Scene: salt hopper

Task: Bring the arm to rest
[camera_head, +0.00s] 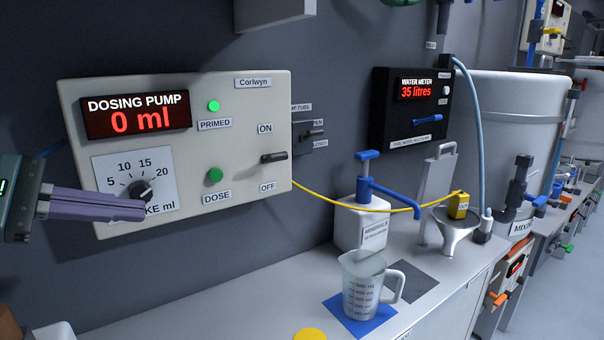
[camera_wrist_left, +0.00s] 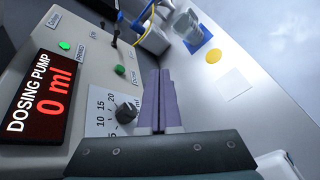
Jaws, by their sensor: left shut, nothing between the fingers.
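My left gripper (camera_head: 140,211) comes in from the left edge, in front of the lower part of the dosing pump panel (camera_head: 240,125). Its purple fingers are together and empty, and hide part of the label under the dial. The black stroke dial (camera_head: 141,191) is just above the fingertips in the head view. In the left wrist view the fingers (camera_wrist_left: 160,75) lie beside the dial (camera_wrist_left: 127,112), apart from it. The pump display reads 0 ml (camera_head: 139,121). The PRIMED lamp (camera_head: 213,106) is bright green, and the DOSE button (camera_head: 214,175) is darker green. My right gripper is not seen.
A measuring jug (camera_head: 362,284) stands on a blue mat (camera_head: 345,325) on the bench. A white container with a blue pump (camera_head: 367,156), a funnel (camera_head: 457,232) and a yellow tube (camera_head: 335,205) are beyond. The bench below my left gripper is mostly clear.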

